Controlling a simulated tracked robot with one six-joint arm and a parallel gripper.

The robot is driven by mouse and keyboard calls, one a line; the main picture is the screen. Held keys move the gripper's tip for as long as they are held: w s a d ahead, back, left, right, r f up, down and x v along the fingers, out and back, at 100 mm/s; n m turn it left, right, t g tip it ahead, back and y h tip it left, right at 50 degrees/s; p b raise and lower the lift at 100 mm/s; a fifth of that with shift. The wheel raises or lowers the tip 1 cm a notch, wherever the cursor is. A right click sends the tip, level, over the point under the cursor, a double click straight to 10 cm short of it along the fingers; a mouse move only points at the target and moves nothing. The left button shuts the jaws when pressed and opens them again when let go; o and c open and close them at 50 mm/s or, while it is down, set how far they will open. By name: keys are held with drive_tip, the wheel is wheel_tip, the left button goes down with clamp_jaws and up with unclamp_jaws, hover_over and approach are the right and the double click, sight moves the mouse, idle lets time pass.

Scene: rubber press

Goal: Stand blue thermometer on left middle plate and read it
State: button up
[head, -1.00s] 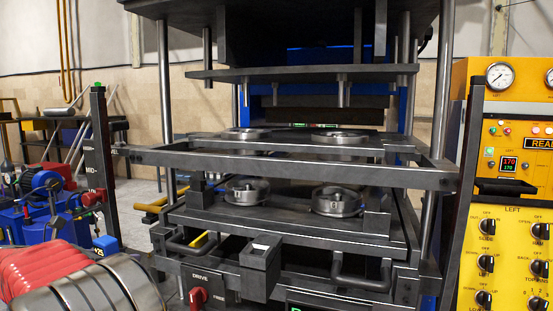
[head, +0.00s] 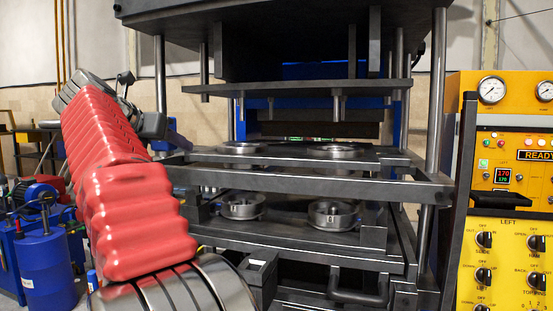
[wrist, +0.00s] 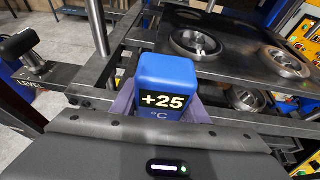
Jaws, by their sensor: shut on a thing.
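The blue thermometer (wrist: 165,75) fills the centre of the wrist view, its display reading +25 °C. My gripper (wrist: 162,98) is shut on it, with a purplish finger on each side. In the head view my gripper (head: 178,142) is at the left end of the press's front rail, and the thermometer cannot be made out there. The middle plate (head: 290,158) carries a left metal ring (head: 241,148) and a right ring (head: 341,150). In the wrist view the rings lie beyond the thermometer, to the right; the thermometer looks apart from the plate.
The front rail (head: 310,179) crosses before the middle plate. An upper plate (head: 290,88) hangs above with rods pointing down. Lower round moulds (head: 333,214) sit underneath. A yellow control panel (head: 510,215) stands right. A post labelled LEVEL (wrist: 40,80) is left of the gripper.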

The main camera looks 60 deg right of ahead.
drive_tip(key=s+d+r, duration=0.1)
drive_tip(key=s+d, duration=0.2)
drive_tip(key=d, duration=0.1)
drive_tip(key=s+d+r, duration=0.2)
drive_tip(key=s+d, duration=0.1)
drive_tip(key=d, duration=0.1)
drive_tip(key=s+d+r, duration=0.2)
drive_tip(key=s+d, duration=0.1)
drive_tip(key=d, duration=0.1)
drive_tip(key=shift+s+d, duration=0.15)
drive_tip(key=shift+s, duration=0.1)
wheel_tip(320, 180, up, 4)
hover_over(282, 155)
drive_tip(key=shift+w+d+f, duration=0.1)
drive_tip(key=shift+d+f, duration=0.05)
drive_tip(key=shift+d, duration=0.2)
drive_tip(key=shift+f, duration=0.1)
drive_tip(key=shift+f, duration=3.1)
drive_tip(key=shift+f, duration=0.1)
drive_tip(key=shift+f, duration=1.7)
